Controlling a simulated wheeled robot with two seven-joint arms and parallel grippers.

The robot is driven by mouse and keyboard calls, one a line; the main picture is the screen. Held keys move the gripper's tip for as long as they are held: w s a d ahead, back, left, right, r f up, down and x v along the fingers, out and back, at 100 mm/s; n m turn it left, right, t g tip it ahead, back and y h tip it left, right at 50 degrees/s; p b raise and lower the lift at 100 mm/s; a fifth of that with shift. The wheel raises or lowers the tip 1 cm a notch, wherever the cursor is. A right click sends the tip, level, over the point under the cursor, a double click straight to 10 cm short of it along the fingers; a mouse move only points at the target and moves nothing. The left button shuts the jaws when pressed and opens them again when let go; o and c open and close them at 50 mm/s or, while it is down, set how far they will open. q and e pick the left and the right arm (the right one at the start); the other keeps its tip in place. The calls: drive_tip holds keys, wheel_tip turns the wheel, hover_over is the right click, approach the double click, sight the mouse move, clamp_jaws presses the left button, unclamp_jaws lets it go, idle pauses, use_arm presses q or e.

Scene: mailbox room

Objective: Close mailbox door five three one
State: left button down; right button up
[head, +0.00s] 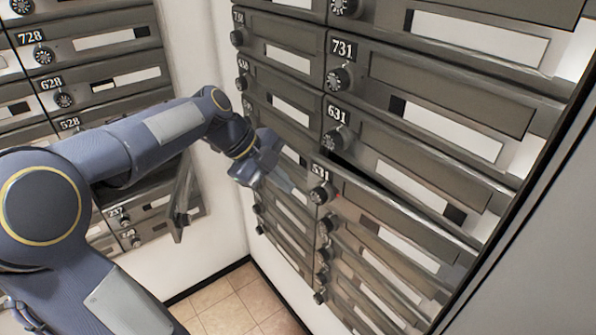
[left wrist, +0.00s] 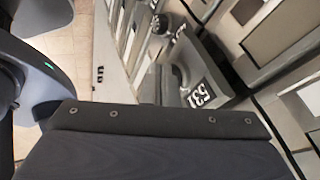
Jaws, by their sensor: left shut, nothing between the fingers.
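Mailbox door 531 (head: 395,207) is in the right-hand bank in the head view, below door 631. Its top edge stands out from the bank, with a dark gap above it, so it is slightly open. Its round dial (head: 322,193) and number plate sit at its left end. The left wrist view shows the 531 plate (left wrist: 203,95) close ahead, tilted. My left gripper (head: 287,184) is shut and empty, just left of the dial of 531; I cannot tell whether it touches. My right gripper is not in view.
Door 631 (head: 440,137) above looks shut. Another mailbox door (head: 182,195) hangs open on the left bank, behind my left arm. A white wall (head: 215,235) stands between the banks. The tiled floor (head: 240,303) is clear.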

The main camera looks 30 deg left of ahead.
sight(309, 176)
use_arm(q)
drive_tip(key=w, duration=0.2)
drive_tip(key=w+d+p, duration=0.1)
drive_tip(key=w, duration=0.1)
drive_tip(key=shift+d+f+p, duration=0.15)
drive_tip(key=shift+p, duration=0.15)
drive_tip(key=shift+w, duration=0.15)
drive_tip(key=shift+w+d+f+m+b, duration=0.15)
drive_tip(key=shift+w+b, duration=0.1)
drive_tip(key=shift+w, duration=0.15)
drive_tip(key=shift+w+d+m+b, duration=0.1)
drive_tip(key=shift+w+m+b, duration=0.1)
drive_tip(key=shift+w, duration=0.5)
drive_tip(key=shift+d, duration=0.1)
